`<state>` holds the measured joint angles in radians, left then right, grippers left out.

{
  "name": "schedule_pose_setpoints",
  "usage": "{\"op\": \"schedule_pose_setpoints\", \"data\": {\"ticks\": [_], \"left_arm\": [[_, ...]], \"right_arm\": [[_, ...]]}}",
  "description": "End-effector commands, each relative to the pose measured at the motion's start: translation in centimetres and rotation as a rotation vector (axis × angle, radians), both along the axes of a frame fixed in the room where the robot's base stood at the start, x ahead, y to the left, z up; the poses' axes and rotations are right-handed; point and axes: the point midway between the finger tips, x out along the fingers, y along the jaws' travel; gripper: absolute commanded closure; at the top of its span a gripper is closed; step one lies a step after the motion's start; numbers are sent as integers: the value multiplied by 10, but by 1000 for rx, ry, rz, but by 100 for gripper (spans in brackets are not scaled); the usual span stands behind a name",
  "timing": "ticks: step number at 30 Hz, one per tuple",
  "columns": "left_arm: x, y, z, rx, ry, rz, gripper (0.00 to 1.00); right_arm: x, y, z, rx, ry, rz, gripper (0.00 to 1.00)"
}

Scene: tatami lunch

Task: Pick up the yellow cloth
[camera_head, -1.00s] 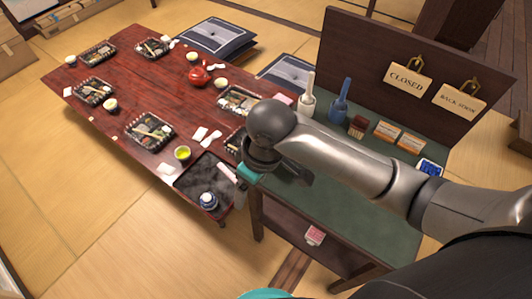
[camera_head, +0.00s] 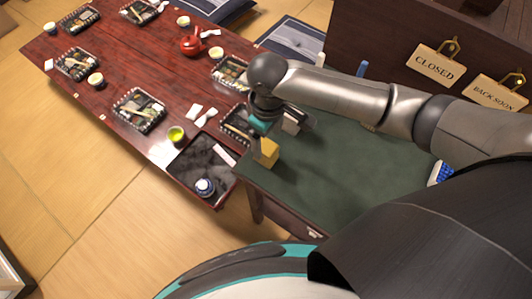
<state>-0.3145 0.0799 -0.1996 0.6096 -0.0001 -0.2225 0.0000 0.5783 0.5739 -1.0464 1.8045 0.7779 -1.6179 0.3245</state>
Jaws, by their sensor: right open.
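A small yellow block-shaped thing (camera_head: 269,153), which looks like the folded yellow cloth, shows at the left end of the green-topped counter (camera_head: 335,165). My right gripper (camera_head: 262,137) is right at it, with a grey finger against its left side in the picture. The gripper is open. My wrist hides part of the area, so I cannot tell whether the yellow thing lies between the fingers. My left gripper is not in view.
A dark tray (camera_head: 190,181) with a blue and white pot (camera_head: 204,187) sits on the red low table (camera_head: 70,100), left of the counter. A brown sign board (camera_head: 380,30) stands behind the counter. A blue and white item (camera_head: 440,173) is at the counter's right.

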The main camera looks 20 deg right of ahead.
Motion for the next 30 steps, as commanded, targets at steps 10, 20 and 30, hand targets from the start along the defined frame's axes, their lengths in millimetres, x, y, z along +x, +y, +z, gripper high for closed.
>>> {"op": "schedule_pose_setpoints", "data": {"ticks": [10,20,30], "left_arm": [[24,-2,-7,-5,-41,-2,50],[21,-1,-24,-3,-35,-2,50],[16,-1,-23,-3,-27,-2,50]], "right_arm": [[-1,1,-26,-1,1,1,12],[-4,5,-69,-1,-1,2,12],[-3,5,-68,0,-1,2,27]]}}
